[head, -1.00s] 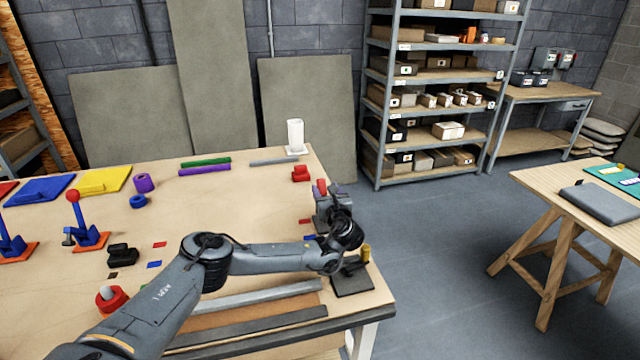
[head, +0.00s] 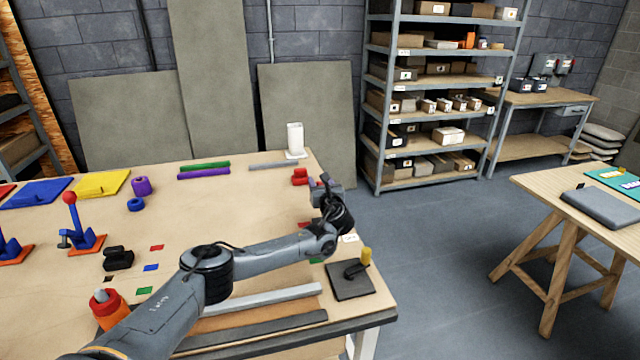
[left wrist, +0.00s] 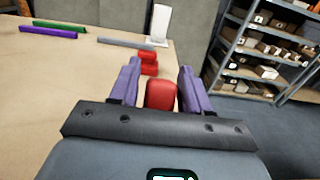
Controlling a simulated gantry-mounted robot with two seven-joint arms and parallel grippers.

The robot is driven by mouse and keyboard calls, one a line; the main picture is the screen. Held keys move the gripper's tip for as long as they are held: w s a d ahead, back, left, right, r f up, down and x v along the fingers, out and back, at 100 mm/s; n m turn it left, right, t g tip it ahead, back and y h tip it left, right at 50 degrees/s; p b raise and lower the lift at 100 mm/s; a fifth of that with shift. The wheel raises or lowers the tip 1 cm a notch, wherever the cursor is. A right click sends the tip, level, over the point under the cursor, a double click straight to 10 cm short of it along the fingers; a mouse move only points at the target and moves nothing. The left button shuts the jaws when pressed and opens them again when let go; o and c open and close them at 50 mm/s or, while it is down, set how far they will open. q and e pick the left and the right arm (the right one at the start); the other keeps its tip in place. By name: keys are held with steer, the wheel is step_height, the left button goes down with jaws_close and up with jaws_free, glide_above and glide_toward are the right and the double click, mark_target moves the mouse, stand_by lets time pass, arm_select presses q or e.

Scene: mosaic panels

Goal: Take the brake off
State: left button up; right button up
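No part is marked as the brake. A black lever with a yellow knob (head: 365,256) stands on a dark square plate (head: 349,281) at the table's front right corner. A blue lever with a red ball (head: 70,198) stands on an orange base at the left. My left gripper (head: 318,187) is over the table's right edge, behind the yellow-knobbed lever and clear of it. In the left wrist view its purple fingers (left wrist: 159,78) are apart, with a rounded red piece (left wrist: 161,95) between them and narrow gaps beside it. What carries that piece is hidden.
Red blocks (head: 300,177) and a white stand (head: 295,141) lie beyond the gripper. Grey, green and purple bars lie at the back. An orange-and-red object (head: 108,308) stands beside my forearm. Open floor lies right of the table.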

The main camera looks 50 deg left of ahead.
arm_select(q)
jaws_close()
steer(key=shift+s+d+r+y+p, duration=0.1)
steer(key=shift+d+r+y+p, duration=0.2)
steer(key=shift+p, duration=0.35)
steer(key=y+p, duration=0.1)
steer(key=p, duration=0.1)
steer(key=d+p, duration=0.1)
steer(key=p, duration=0.2)
steer(key=shift+s+d+r+t+y, duration=0.3)
steer(key=shift+r+t+y, duration=0.1)
steer(key=shift+s+d, duration=0.1)
steer(key=shift+d, duration=0.05)
steer(key=shift+c, duration=0.2)
jaws_free()
steer(key=shift+o, duration=1.4)
steer(key=shift+d+f, duration=0.1)
